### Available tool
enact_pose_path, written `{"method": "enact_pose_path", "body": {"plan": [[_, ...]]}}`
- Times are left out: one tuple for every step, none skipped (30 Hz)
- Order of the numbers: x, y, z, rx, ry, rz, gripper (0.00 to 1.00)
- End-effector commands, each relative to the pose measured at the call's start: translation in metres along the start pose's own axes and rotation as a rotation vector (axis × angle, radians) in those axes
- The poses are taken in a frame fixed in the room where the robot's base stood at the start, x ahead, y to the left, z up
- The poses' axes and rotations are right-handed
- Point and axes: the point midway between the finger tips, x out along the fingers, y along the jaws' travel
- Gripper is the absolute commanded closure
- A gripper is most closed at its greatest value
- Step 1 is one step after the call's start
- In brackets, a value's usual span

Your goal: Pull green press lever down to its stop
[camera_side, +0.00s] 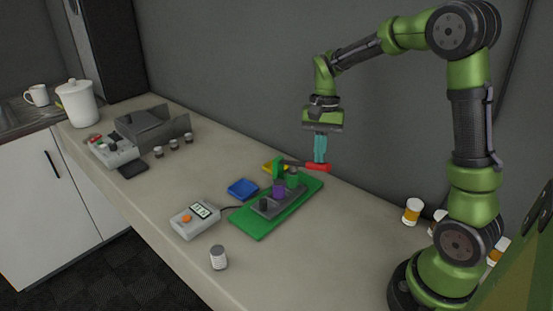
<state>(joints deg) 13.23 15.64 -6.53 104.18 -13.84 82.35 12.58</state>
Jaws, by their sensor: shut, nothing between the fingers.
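A green board (247,226) lies on the counter and carries a dark grey fixture (268,210) with a purple block (278,189). A green upright piece (278,168) rises at its far end, with a green block (293,179) beside it. A thin dark bar runs right from near the upright to a red grip (318,167). I cannot tell for certain which green piece is the press lever. My gripper (320,159) points down with its teal fingers shut and empty, its tips just above or touching the red grip; which one is unclear.
A grey meter box (195,219) with an orange button stands left of the board, near a blue tray (243,189) and a partly hidden yellow tray (273,167). A small ribbed jar (219,258) stands in front. Orange-labelled bottles (412,211) stand right. The wall runs behind.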

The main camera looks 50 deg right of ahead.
Motion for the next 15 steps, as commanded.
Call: {"method": "enact_pose_path", "body": {"plan": [[-0.005, 0.0, 0.001, -0.001, 0.003, -0.001, 1.0], [-0.007, 0.0, 0.001, -0.001, 0.002, -0.001, 1.0], [-0.01, 0.0, 0.002, -0.002, 0.003, -0.002, 1.0], [-0.013, 0.0, 0.002, -0.002, 0.003, -0.002, 1.0], [-0.015, -0.001, 0.003, -0.001, 0.002, -0.002, 1.0], [-0.018, -0.001, 0.003, -0.001, 0.003, -0.002, 1.0], [-0.021, 0.0, 0.004, -0.001, 0.003, -0.002, 1.0], [-0.023, 0.0, 0.004, -0.001, 0.003, -0.001, 1.0], [-0.026, 0.0, 0.005, -0.001, 0.004, -0.002, 1.0], [-0.029, 0.0, 0.005, -0.001, 0.004, -0.003, 1.0], [-0.031, -0.001, 0.006, -0.001, 0.004, -0.003, 1.0], [-0.034, -0.001, 0.006, -0.001, 0.004, -0.003, 1.0], [-0.036, -0.001, 0.007, -0.002, 0.004, -0.003, 1.0], [-0.039, -0.001, 0.007, -0.002, 0.003, -0.002, 1.0], [-0.042, -0.001, 0.008, -0.002, 0.004, -0.002, 1.0]]}}
